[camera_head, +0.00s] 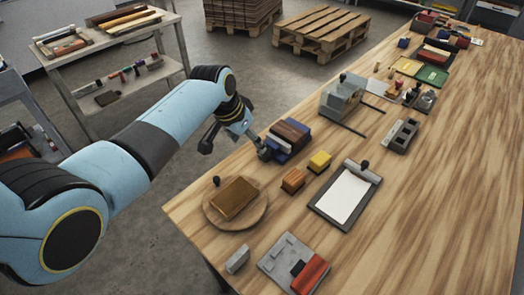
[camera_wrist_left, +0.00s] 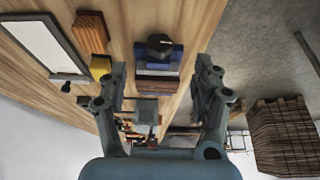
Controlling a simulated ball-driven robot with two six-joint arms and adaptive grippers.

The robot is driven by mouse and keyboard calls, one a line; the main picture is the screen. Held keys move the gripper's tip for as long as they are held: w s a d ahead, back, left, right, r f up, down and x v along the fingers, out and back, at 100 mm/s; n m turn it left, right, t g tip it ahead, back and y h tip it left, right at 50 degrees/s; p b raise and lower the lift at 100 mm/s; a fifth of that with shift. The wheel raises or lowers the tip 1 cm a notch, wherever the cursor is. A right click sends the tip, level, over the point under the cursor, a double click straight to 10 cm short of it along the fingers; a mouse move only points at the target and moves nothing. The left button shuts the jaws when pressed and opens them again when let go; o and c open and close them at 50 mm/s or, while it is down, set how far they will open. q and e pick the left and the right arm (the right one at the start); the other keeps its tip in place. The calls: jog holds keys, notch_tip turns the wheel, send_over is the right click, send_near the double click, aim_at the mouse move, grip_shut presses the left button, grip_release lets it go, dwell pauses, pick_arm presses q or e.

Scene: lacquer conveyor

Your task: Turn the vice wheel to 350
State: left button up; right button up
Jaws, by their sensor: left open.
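A grey block that may be the same device shows small in the left wrist view (camera_wrist_left: 146,111). My left gripper (camera_head: 236,149) is open and empty at the bench's left edge. The stack lies between the fingers in the left wrist view (camera_wrist_left: 158,68).
A yellow block (camera_head: 320,161), an orange-brown block (camera_head: 293,181) and a clipboard (camera_head: 345,195) lie by the books. A round wooden board (camera_head: 254,216) and a grey tray with a red piece (camera_head: 283,252) are nearer. The bench's right side is clear.

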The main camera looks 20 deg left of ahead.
pick_arm(q)
send_near(262, 161)
jog(key=shift+w+d+f, duration=0.15)
jog(key=shift+w+f, duration=0.1)
jog(key=shift+w, duration=0.15)
jog(key=shift+w+d+f, duration=0.15)
jog(key=shift+w+f, duration=0.1)
jog(key=shift+w, duration=0.2)
jog(key=b+x, duration=0.3)
jog(key=x, duration=0.2)
jog(key=shift+w+f+b, duration=0.1)
jog(key=shift+f+b, duration=0.25)
jog(key=shift+b, duration=0.05)
jog(key=shift+r, duration=0.1)
